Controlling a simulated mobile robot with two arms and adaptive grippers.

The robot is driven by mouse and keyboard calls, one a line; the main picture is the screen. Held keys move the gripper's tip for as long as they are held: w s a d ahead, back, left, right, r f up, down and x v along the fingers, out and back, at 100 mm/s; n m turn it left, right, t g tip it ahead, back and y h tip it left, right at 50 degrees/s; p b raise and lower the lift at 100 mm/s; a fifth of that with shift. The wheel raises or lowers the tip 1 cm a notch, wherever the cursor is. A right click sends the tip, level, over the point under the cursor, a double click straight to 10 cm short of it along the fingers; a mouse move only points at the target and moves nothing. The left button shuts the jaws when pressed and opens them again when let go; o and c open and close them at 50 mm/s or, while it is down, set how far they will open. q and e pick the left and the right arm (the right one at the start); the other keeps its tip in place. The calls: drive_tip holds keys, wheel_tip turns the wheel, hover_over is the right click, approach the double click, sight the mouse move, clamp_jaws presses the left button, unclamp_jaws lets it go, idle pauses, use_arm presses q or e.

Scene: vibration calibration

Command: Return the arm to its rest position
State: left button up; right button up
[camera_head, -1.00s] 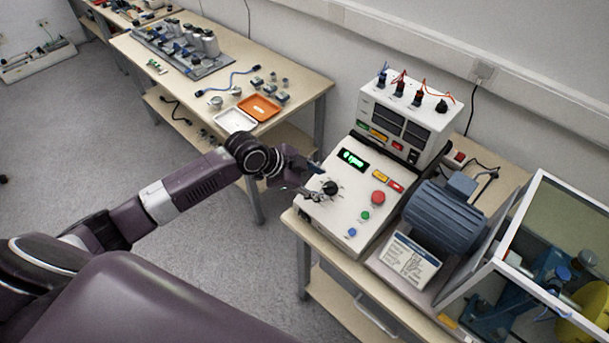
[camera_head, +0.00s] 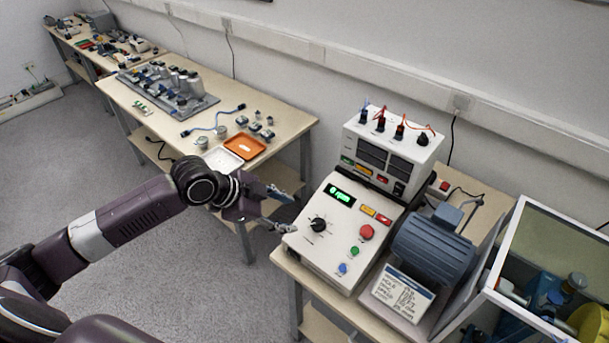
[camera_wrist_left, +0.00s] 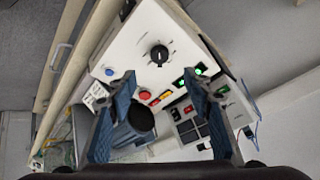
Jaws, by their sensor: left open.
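My left arm reaches in from the left in the head view. My left gripper (camera_head: 284,212) is open and empty, just left of the white control box (camera_head: 315,253) and apart from its black knob (camera_head: 318,224). In the left wrist view the two blue-grey fingers of the left gripper (camera_wrist_left: 160,105) stand spread, with the black knob (camera_wrist_left: 159,54) beyond them. The box's green display (camera_head: 340,195) reads what looks like 0 rpm. My right gripper is in neither view.
A blue motor (camera_head: 432,250) and a glass-sided enclosure (camera_head: 490,268) stand right of the box. A white meter unit (camera_head: 428,157) stands behind it. The left table holds an orange tray (camera_head: 262,150) and a white tray (camera_head: 214,163). Grey floor (camera_head: 80,150) is open at left.

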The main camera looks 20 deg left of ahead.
use_arm(q)
drive_tip(key=s+d+f+n+g+y, duration=0.1)
drive_tip(key=s+d+f+n, duration=0.1)
drive_tip(key=s+d+f, duration=0.3)
drive_tip(key=s+d+f+n, duration=0.1)
drive_tip(key=s+d+f, duration=0.2)
drive_tip(key=s, duration=0.3)
drive_tip(key=s+a+f+n+g+y, duration=0.1)
drive_tip(key=s+a+f+n+y, duration=0.2)
drive_tip(key=s, duration=0.4)
drive_tip(key=s+a+n+g+y, duration=0.1)
drive_tip(key=s+a+n, duration=0.2)
drive_tip(key=s+n, duration=0.35)
wheel_tip(320, 180, down, 29)
drive_tip(key=s+m+g+b, duration=0.1)
drive_tip(key=s+b, duration=0.1)
drive_tip(key=b, duration=0.2)
drive_tip(key=s+a+f+g+b, duration=0.1)
drive_tip(key=s+a+f+b, duration=0.1)
drive_tip(key=s+f, duration=1.5)
wheel_tip(320, 180, down, 3)
drive_tip(key=shift+s+a+r+b, duration=0.15)
drive_tip(key=shift+a+b, duration=0.1)
drive_tip(key=shift+b, duration=0.2)
